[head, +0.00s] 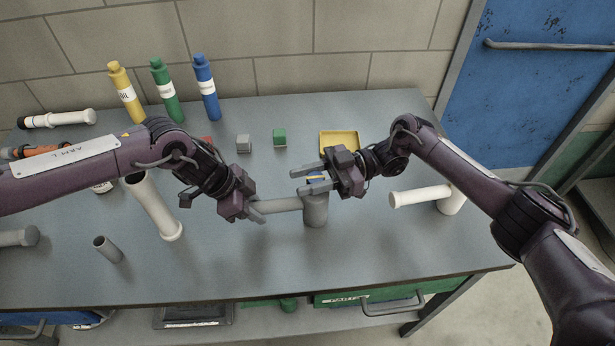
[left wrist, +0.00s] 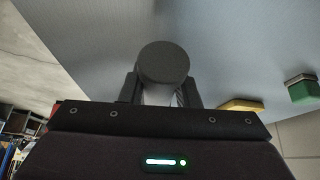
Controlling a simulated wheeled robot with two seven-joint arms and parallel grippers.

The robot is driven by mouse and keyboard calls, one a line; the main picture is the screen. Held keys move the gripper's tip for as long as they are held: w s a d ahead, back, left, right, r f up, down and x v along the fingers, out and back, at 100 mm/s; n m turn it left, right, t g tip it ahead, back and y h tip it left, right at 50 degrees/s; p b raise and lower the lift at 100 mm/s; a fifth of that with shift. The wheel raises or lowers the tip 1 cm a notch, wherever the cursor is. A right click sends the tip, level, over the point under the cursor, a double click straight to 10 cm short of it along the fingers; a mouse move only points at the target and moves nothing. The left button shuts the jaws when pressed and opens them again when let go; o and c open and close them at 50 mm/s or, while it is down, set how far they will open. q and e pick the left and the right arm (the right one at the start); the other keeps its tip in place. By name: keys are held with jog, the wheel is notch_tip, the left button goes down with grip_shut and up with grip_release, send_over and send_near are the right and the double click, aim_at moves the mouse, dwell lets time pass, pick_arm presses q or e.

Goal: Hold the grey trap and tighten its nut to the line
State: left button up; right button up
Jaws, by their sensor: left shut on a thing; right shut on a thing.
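The grey trap (head: 315,212) has an upright cylinder and a side pipe running left. My left gripper (head: 260,211) is shut on this side pipe. In the left wrist view, the round grey part of the trap (left wrist: 164,62) sits between my left fingers (left wrist: 158,92). My right gripper (head: 303,181) is over the top of the upright cylinder, with its fingers on both sides and shut on the nut. A small blue and yellow patch (head: 316,176) shows between those fingers. The nut is mostly hidden by them, and I cannot make out the line.
A white trap (head: 420,195) lies right, under my right arm. A yellow tray (head: 340,142), green block (head: 279,138) and grey block (head: 243,144) are behind. Several bottles (head: 165,92) stand at the back left. A white pipe (head: 155,207) and short grey tube (head: 108,249) are left. The front middle is clear.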

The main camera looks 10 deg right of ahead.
pick_arm(q)
jog(key=shift+d+r, duration=0.25)
pick_arm(e)
jog(key=shift+d+f, duration=0.1)
jog(key=shift+f, duration=0.05)
pick_arm(q)
jog(key=shift+a+f, duration=0.1)
pick_arm(e)
jog(key=o, duration=1)
jog(key=v, duration=1.2)
jog(key=shift+w, duration=0.2)
pick_arm(q)
jog(key=o, duration=1)
jog(key=shift+a, duration=0.1)
